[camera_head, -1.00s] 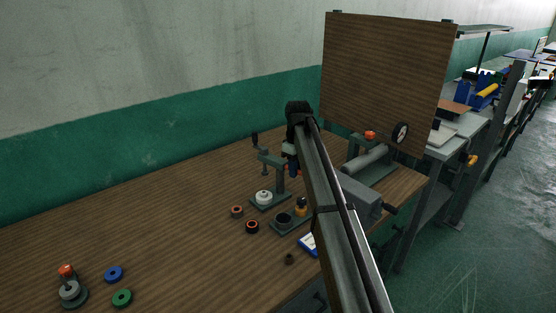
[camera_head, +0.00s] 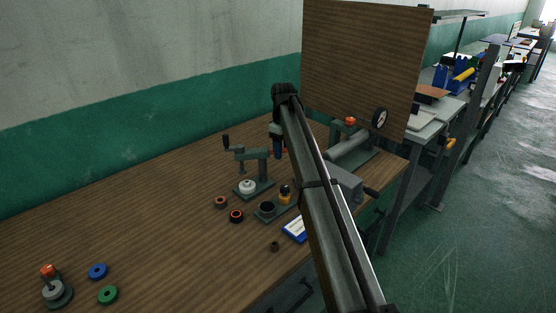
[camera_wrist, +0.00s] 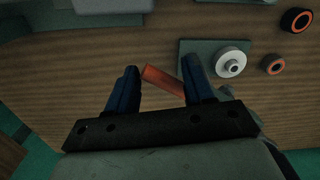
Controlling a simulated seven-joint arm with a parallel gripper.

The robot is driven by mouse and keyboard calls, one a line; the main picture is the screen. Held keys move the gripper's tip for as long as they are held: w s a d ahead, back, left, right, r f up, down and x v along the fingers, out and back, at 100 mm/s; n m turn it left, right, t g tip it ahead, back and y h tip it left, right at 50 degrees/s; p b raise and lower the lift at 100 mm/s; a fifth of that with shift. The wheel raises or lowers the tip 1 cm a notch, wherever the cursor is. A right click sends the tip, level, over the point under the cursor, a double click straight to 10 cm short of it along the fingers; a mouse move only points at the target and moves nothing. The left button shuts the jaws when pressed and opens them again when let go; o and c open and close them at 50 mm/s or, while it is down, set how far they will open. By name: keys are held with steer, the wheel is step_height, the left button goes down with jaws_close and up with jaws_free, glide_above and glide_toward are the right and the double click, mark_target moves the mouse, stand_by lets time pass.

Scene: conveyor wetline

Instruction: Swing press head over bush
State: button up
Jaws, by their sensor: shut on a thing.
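The press (camera_head: 264,172) stands on the bench with a green post, a horizontal head arm (camera_head: 250,154) and a black crank at its left end. Its spindle (camera_head: 241,166) hangs above and slightly left of the white bush (camera_head: 247,187), with a gap between them. The white bush also shows on the green base plate in the wrist view (camera_wrist: 231,64). My gripper (camera_head: 279,153) is at the post's right side. In the wrist view my gripper's blue fingers (camera_wrist: 162,88) are shut on an orange-red handle (camera_wrist: 163,79). In the head view my arm hides most of the handle.
Two orange-lined rings (camera_head: 236,216) and a dark cup fixture (camera_head: 268,209) lie in front of the press. Blue (camera_head: 98,271) and green (camera_head: 108,294) rings lie at the left. A wooden panel (camera_head: 365,65) stands behind at the right. The bench's left middle is clear.

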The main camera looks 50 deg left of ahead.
steer(key=shift+o, duration=0.7)
steer(key=a, duration=0.3)
steer(key=shift+w+a, duration=0.25)
steer(key=o, duration=0.6)
steer(key=shift+a, duration=0.15)
steer(key=shift+s, duration=0.1)
steer(key=shift+c, duration=1.2)
steer(key=shift+r, duration=0.2)
step_height(320, 180, up, 7)
steer(key=shift+d+f, duration=0.2)
steer(key=shift+d, duration=0.1)
